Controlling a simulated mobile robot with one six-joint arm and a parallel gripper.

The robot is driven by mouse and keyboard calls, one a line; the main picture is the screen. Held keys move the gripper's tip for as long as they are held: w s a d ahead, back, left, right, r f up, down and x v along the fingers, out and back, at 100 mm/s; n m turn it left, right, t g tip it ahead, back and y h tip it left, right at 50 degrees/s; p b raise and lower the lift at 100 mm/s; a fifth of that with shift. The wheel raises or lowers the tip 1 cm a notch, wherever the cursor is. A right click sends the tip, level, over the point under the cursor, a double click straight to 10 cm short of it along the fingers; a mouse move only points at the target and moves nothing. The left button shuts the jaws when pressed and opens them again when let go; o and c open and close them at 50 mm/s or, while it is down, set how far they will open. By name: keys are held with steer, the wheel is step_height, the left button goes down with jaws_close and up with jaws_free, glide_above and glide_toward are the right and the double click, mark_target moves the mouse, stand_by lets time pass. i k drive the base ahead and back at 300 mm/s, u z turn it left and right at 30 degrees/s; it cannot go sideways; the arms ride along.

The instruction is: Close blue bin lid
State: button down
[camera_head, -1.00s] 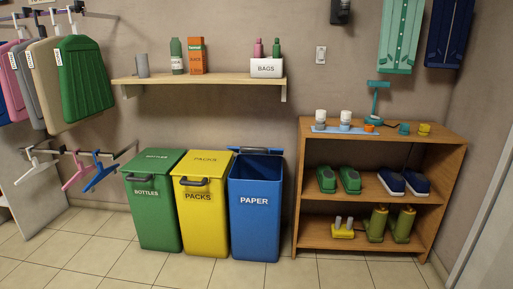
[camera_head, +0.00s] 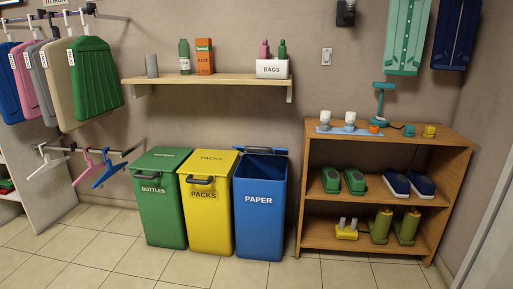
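The blue bin (camera_head: 259,215), labelled PAPER, stands on the floor against the wall, at the right end of a row of three bins. Its top is open and the dark inside shows. Its blue lid (camera_head: 266,151) is raised at the back edge, seen as a narrow strip against the wall. My gripper is not in this view.
The yellow PACKS bin (camera_head: 208,218) and green BOTTLES bin (camera_head: 162,212) stand to its left with lids shut. A wooden shelf unit (camera_head: 303,205) stands to its right. A wall shelf (camera_head: 205,80) hangs above. The tiled floor (camera_head: 200,270) in front is clear.

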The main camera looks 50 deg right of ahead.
mark_target(248, 149)
steer(key=i, duration=0.95)
